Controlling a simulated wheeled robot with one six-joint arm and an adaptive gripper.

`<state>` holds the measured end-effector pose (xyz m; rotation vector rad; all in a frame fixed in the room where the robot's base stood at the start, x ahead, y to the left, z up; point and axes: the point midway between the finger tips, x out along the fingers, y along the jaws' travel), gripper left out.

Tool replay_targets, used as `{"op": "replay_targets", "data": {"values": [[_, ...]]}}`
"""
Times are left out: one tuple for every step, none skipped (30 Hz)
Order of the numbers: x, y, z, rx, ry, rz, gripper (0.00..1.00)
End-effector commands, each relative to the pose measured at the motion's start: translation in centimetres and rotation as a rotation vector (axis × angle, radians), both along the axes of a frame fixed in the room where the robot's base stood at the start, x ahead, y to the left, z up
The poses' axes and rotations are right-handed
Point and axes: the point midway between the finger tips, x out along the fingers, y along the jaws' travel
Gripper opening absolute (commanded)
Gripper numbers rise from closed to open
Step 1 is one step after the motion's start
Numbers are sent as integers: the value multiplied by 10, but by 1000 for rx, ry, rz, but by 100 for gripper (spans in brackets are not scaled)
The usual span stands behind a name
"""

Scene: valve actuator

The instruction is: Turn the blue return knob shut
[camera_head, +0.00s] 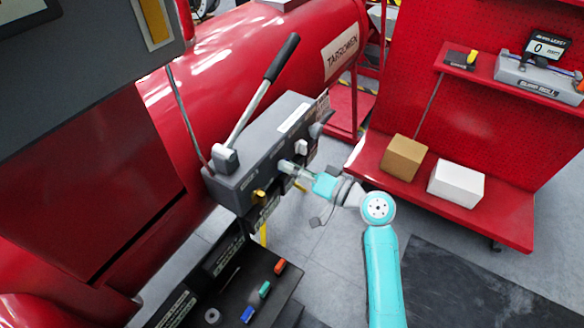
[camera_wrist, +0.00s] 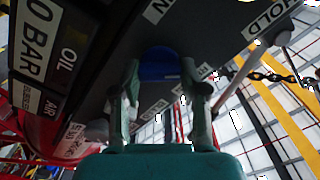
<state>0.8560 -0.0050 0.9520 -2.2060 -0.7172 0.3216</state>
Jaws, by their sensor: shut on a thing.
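The blue return knob (camera_wrist: 160,66) shows in the wrist view, on the dark face of the valve block, between my two fingers. My gripper (camera_wrist: 160,78) is shut on the knob, one finger on each side. In the head view my gripper (camera_head: 287,167) reaches the front face of the grey valve block (camera_head: 262,150) from the right. The knob is hidden behind the fingers there. Its turn angle cannot be told.
A lever (camera_head: 262,95) with a black handle rises from the block. A white knob (camera_head: 301,147) and a brass fitting (camera_head: 259,194) flank my gripper. A brown box (camera_head: 404,157) and a white box (camera_head: 456,184) stand on the red shelf. A black tray (camera_head: 262,300) holds coloured pieces below.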

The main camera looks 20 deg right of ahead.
Motion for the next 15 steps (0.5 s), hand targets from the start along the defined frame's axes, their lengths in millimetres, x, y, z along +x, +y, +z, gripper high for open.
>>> {"op": "replay_targets", "data": {"values": [[0,0,-1,35,26,-1,9],[0,0,-1,59,44,-1,9],[0,0,-1,89,66,-1,9],[0,-1,-1,112,82,-1,9],[0,-1,-1,135,99,-1,9],[0,-1,-1,166,122,-1,9],[0,-1,-1,189,138,-1,9],[0,-1,-1,211,154,-1,9],[0,-1,-1,241,176,-1,9],[0,-1,-2,262,192,-1,9],[1,-1,-2,283,207,-1,9],[1,-1,-2,311,227,-1,9],[1,-1,-2,330,241,-1,9],[1,-1,-2,351,256,-1,9],[1,-1,-2,376,274,-1,9]]}}
